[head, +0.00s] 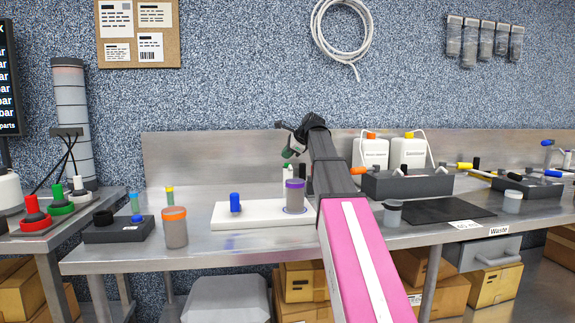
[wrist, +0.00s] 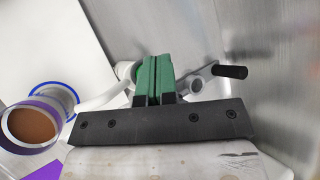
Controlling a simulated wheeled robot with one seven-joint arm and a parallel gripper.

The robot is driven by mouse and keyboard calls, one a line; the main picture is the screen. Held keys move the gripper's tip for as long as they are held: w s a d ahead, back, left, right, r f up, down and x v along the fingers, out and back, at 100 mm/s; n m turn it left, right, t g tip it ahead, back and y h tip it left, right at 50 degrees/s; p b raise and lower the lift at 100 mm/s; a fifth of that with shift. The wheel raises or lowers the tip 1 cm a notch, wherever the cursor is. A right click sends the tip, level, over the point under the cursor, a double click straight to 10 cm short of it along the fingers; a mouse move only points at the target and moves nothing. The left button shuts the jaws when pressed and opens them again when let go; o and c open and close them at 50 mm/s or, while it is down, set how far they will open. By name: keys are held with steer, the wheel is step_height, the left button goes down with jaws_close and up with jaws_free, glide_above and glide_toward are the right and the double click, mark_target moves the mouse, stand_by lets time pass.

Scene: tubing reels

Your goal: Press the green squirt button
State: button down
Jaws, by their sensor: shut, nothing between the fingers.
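My gripper (head: 288,153) is shut and empty, its green fingertips low over the back of the white board (head: 262,222). A slim white post (head: 288,172) with some green at its top stands just below the fingertips, behind the purple-rimmed cup (head: 295,197). In the wrist view the shut green fingers (wrist: 158,78) cover most of what is beneath them. A white spout (wrist: 105,97) shows beside them, reaching towards the cup of brown liquid (wrist: 32,126). I cannot make out the button's face, or whether the fingertips touch it. A blue knob (head: 235,202) stands on the same board.
An orange-rimmed cup (head: 174,230) and a dark box (head: 117,232) stand left. A green knob (head: 58,192) and red knob (head: 31,204) are on the left bench. White bottles (head: 374,152), a dark mat (head: 440,211) and a grey cup (head: 392,214) are right of my arm.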

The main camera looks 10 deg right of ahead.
steer(key=shift+f, duration=0.15)
steer(key=shift+f, duration=0.25)
steer(key=shift+s+f, duration=0.15)
steer(key=shift+f, duration=0.75)
stand_by(1.5)
steer(key=shift+r, duration=0.1)
steer(key=shift+r, duration=1.05)
steer(key=shift+r, duration=2.5)
